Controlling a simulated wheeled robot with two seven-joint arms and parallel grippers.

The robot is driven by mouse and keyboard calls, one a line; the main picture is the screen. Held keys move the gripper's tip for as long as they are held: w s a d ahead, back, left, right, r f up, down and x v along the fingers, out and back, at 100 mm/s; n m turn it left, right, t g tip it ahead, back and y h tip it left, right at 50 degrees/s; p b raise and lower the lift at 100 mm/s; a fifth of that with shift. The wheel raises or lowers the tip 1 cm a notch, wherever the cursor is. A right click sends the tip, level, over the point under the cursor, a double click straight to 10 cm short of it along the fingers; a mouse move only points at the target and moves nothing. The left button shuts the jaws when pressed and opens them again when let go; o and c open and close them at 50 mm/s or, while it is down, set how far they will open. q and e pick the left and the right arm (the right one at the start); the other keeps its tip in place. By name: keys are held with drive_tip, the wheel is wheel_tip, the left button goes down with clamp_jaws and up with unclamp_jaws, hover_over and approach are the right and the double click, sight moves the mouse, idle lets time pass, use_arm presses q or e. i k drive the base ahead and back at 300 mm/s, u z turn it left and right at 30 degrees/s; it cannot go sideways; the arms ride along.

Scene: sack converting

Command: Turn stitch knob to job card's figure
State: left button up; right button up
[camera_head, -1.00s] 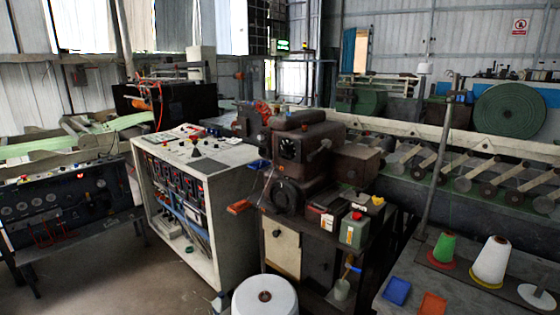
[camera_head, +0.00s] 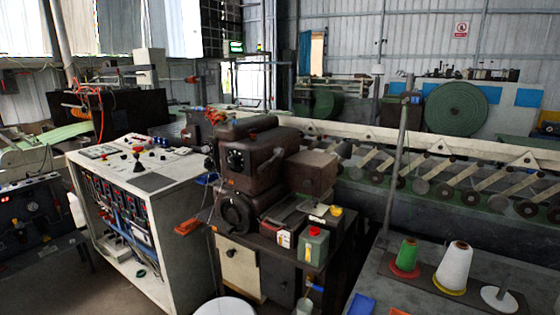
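A brown machine head (camera_head: 262,160) stands on a dark bench at the middle of the view. A round black dial with pale marks (camera_head: 236,159) is on its front face and may be the stitch knob; its setting is too small to read. A larger black wheel (camera_head: 238,212) sits below it. I cannot make out a job card for certain. A small white and red box or label (camera_head: 285,238) is on the bench beside the green can. Neither of my grippers is in view.
A pale control cabinet (camera_head: 190,235) with knobs and switches stands left of the bench. A green can (camera_head: 314,246) sits on the bench. A table at the lower right holds a green cone (camera_head: 405,257) and a white cone (camera_head: 454,268). A white spool (camera_head: 225,308) is in front.

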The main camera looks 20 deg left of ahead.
sight(233, 162)
drive_tip(key=z, duration=0.15)
drive_tip(key=i, duration=1.05)
drive_tip(key=u, duration=0.6)
